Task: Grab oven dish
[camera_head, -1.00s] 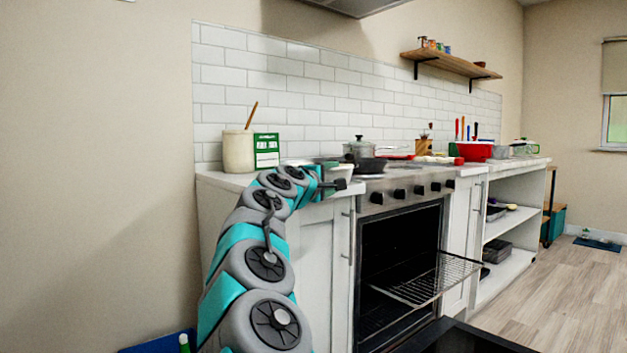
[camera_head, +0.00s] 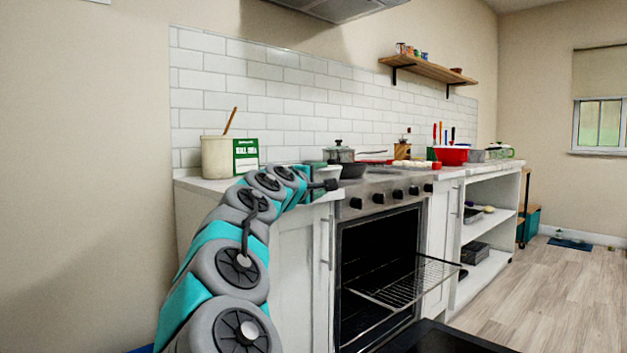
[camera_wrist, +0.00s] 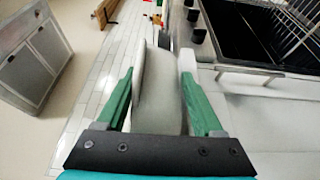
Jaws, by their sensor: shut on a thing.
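In the wrist view, the green fingers of my gripper (camera_wrist: 160,72) are shut on a pale grey-white piece with a rounded edge, which I take for the oven dish (camera_wrist: 158,100). Only its part between the fingers shows clearly; its far end is hard to make out. In the head view, my gripper (camera_head: 324,185) is at the counter's front edge, left of the stove. The arm and gripper hide most of what it holds there.
The oven (camera_head: 375,265) below the stove is open, with its wire rack (camera_head: 410,283) pulled out. A black pan (camera_head: 350,170) and a lidded pot (camera_head: 339,153) stand behind my gripper. A cream crock (camera_head: 216,157) and a green-white box (camera_head: 246,156) stand at the counter's left.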

